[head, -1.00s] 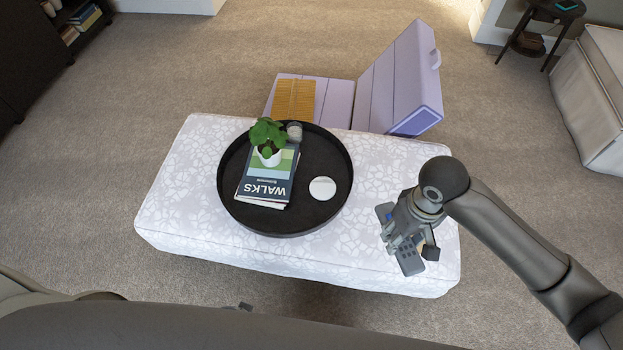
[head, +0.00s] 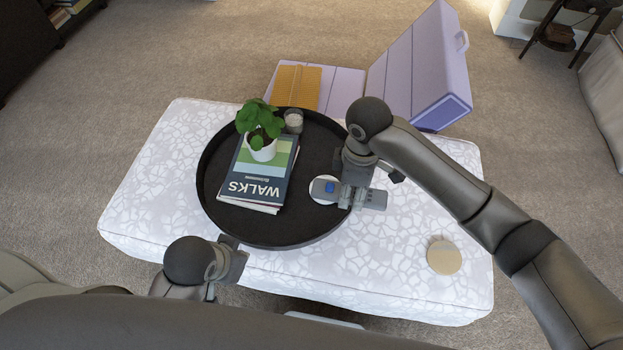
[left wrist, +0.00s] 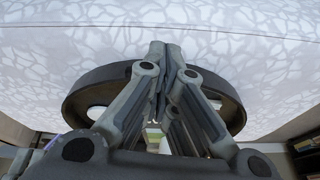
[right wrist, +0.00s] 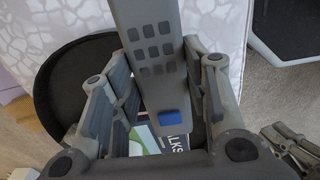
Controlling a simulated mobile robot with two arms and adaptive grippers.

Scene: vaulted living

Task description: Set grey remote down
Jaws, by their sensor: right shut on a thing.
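The grey remote (head: 377,199) has a blue button and dark keys. My right gripper (head: 352,197) is shut on it and holds it across the right rim of the round black tray (head: 290,240), over the white disc. The right wrist view shows the remote (right wrist: 150,60) between the two fingers. I cannot tell whether it touches the tray. My left gripper (head: 232,243) is at the tray's front-left rim, empty; the left wrist view shows its fingers (left wrist: 158,50) closed together.
The tray stands on a white patterned ottoman (head: 400,285), with books (head: 240,190), a potted plant (head: 262,140), a candle glass (head: 294,121) and a white disc (head: 321,202). A round tan coaster (head: 444,257) lies on the ottoman's right. A lilac case (head: 420,75) stands behind.

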